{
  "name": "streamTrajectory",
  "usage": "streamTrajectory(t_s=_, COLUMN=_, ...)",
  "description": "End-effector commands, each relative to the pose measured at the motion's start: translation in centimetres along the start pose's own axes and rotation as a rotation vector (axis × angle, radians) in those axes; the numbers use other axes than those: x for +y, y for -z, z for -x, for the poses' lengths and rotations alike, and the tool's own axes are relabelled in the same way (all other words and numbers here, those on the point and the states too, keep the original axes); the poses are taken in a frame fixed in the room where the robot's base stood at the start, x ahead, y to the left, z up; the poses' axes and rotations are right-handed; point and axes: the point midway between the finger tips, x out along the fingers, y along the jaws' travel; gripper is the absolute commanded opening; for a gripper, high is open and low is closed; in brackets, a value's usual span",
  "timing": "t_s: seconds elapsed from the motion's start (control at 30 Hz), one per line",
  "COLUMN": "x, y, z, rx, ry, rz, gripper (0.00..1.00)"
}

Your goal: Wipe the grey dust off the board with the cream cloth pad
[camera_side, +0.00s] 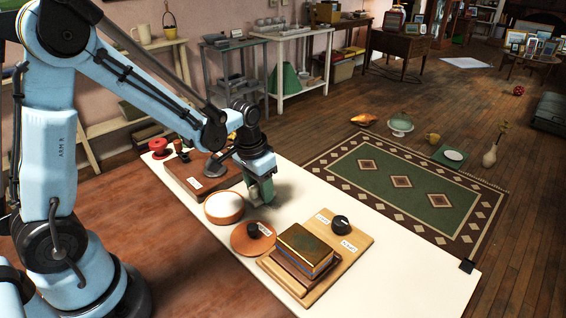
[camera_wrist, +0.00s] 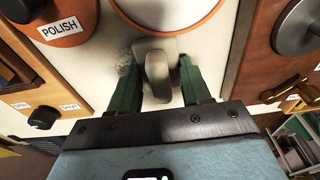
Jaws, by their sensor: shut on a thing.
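My gripper (camera_side: 262,194) points down over the white board (camera_side: 410,265), beside the terracotta bowl. In the wrist view its green fingers (camera_wrist: 158,82) are shut on the cream cloth pad (camera_wrist: 158,68), which looks greyish-beige there. The pad is low at the board; I cannot tell whether it touches. In the side view the fingers mostly hide it. A smudge of grey dust (camera_side: 290,188) lies on the board just right of my gripper. Dust (camera_wrist: 118,55) also shows left of the pad in the wrist view.
A terracotta bowl (camera_side: 224,219) with white contents stands close by. A terracotta lid (camera_side: 240,243) and a wooden panel (camera_side: 352,228) with a book (camera_side: 305,245) and black knob (camera_side: 341,222) lie nearer. A brown wooden panel (camera_side: 180,173) lies behind. The board's right end is clear.

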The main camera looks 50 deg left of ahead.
Motion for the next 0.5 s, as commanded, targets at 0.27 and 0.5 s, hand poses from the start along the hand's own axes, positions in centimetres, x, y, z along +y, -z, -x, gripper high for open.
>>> streamTrajectory(t_s=0.27, x=-1.7, y=0.1, z=0.9, rx=0.001, ry=0.000, rz=0.000, gripper=0.00)
streamTrajectory(t_s=0.5, x=-1.6, y=0.4, z=3.5, rx=0.000, ry=-0.001, rz=0.000, gripper=0.00)
